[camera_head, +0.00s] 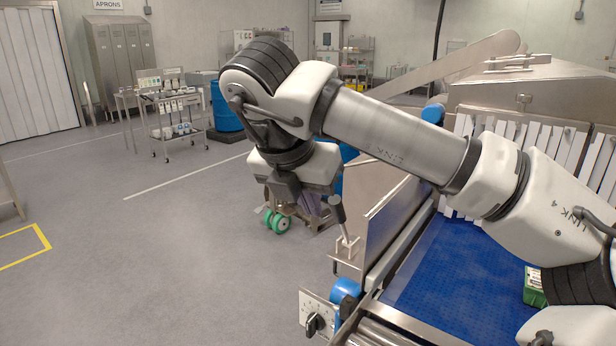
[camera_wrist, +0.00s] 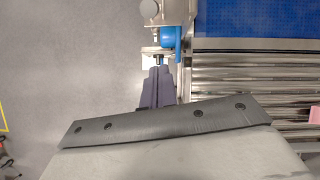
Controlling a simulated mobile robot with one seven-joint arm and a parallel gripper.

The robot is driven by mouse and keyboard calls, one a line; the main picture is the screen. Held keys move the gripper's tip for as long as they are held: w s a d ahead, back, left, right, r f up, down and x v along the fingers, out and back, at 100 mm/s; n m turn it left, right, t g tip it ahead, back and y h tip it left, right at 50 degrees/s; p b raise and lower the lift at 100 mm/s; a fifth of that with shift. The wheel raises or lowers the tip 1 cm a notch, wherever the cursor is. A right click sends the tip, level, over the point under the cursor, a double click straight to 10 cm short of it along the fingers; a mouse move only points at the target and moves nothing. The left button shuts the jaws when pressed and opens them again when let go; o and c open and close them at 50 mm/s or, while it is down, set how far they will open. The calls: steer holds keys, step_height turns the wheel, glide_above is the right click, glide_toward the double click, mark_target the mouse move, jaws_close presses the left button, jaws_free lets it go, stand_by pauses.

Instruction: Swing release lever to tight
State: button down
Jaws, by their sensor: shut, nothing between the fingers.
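The release lever (camera_head: 337,209) has a dark grey grip on a thin steel rod. It rises, leaning slightly left, from a small steel bracket (camera_head: 347,248) at the conveyor's near left side. My arm reaches across from the right in the head view, and my white hand is just up and left of the lever's grip. In the wrist view my gripper (camera_wrist: 157,75) has its dark fingers together and empty, pointing toward the bracket area beside a blue roller end (camera_wrist: 169,40). I cannot tell whether the fingers touch the lever; its grip is not clear in the wrist view.
A steel side plate (camera_head: 390,218) stands along the blue conveyor belt (camera_head: 440,265), right of the lever. A panel with a black knob (camera_head: 313,324) is below. A green box (camera_head: 534,288) lies on the belt. Open floor (camera_head: 160,250) is at left; a green-wheeled cart (camera_head: 280,222) stands behind.

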steer(key=w+d+f+p, duration=0.2)
steer(key=w+f+p, duration=0.1)
steer(key=w, duration=0.2)
steer(key=shift+w+d+p, duration=0.25)
steer(key=shift+p, duration=0.15)
steer(key=shift+d, duration=0.15)
